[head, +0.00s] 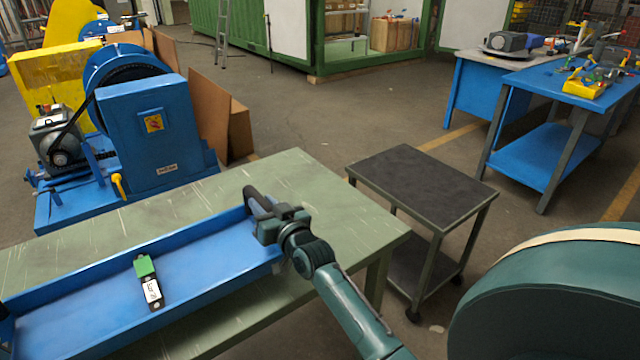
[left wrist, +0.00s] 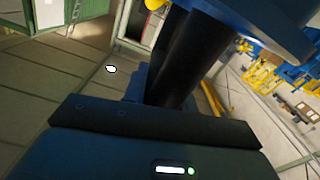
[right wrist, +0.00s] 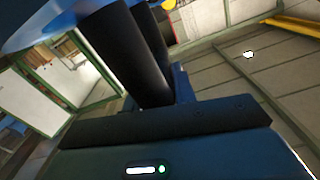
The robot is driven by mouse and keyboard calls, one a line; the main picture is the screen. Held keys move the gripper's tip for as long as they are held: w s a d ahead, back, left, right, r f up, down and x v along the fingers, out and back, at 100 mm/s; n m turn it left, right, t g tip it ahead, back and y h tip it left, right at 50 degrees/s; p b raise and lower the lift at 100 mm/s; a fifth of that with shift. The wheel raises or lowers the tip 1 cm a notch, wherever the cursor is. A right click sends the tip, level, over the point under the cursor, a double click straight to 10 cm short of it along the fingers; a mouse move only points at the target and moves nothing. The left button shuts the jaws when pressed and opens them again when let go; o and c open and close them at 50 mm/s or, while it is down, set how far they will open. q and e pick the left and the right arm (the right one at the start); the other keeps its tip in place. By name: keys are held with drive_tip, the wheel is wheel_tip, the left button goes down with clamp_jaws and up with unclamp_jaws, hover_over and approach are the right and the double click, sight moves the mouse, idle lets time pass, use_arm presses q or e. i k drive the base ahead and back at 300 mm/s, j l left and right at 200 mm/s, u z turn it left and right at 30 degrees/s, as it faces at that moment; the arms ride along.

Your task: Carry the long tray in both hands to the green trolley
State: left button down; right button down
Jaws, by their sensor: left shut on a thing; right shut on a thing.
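The long blue tray (head: 205,262) lies along the green table, its left end at the frame's edge. I cannot tell whether it touches the tabletop. My right gripper (head: 266,214) is shut on the dark handle at the tray's right end. The right wrist view shows a similar dark bar at my right gripper (right wrist: 155,98). The trolley (head: 420,185) has a dark, empty top and grey-green frame, and stands right of the table.
A green-and-white labelled part (head: 150,284) lies in the tray. The scratched green table (head: 300,180) ends just left of the trolley. A blue machine (head: 150,135) stands behind the table; a large dark-green rounded body (head: 550,300) is at lower right. A blue workbench (head: 540,165) stands beyond the trolley.

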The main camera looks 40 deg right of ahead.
sight(421, 178)
drive_tip(key=l, duration=1.1)
drive_tip(key=l+u, duration=0.1)
drive_tip(key=l, duration=0.45)
drive_tip(key=k+l+u, duration=0.15)
drive_tip(key=l, duration=0.4)
drive_tip(key=l+u, duration=0.1)
drive_tip(key=l, duration=0.45)
drive_tip(key=k+l+u, duration=0.15)
drive_tip(key=l, duration=0.35)
